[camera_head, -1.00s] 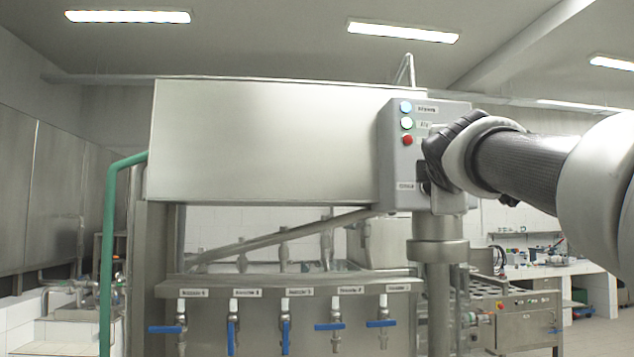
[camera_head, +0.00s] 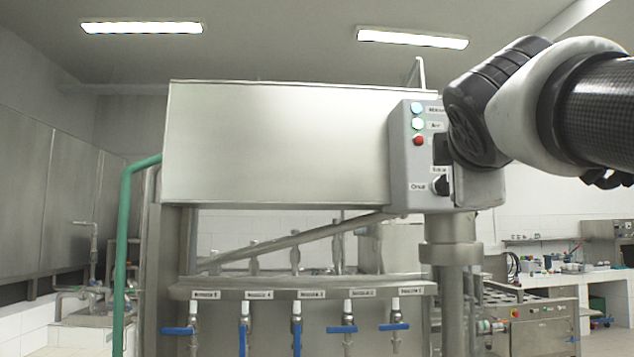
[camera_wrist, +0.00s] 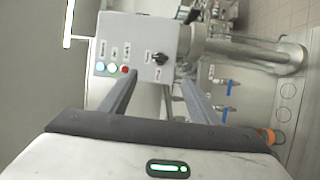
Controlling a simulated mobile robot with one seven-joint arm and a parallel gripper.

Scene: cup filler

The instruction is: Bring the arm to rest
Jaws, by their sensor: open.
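My gripper (camera_wrist: 160,92) shows in the wrist view with its two fingers spread apart and nothing between them. Beyond the fingers is the grey control box (camera_wrist: 140,45) with blue, green and red buttons and a black rotary switch; the fingers look apart from it, though the distance is hard to judge. In the head view my arm reaches in from the right, and its dark wrist part covers some of the right side of the control box (camera_head: 408,170). The gripper's fingers cannot be made out in the head view.
The steel tank (camera_head: 278,145) of the filler stands left of the box. Below it is a row of nozzles with blue-handled valves (camera_head: 296,335). A green pipe (camera_head: 122,245) runs down at left. A cluttered bench (camera_head: 560,275) stands at back right.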

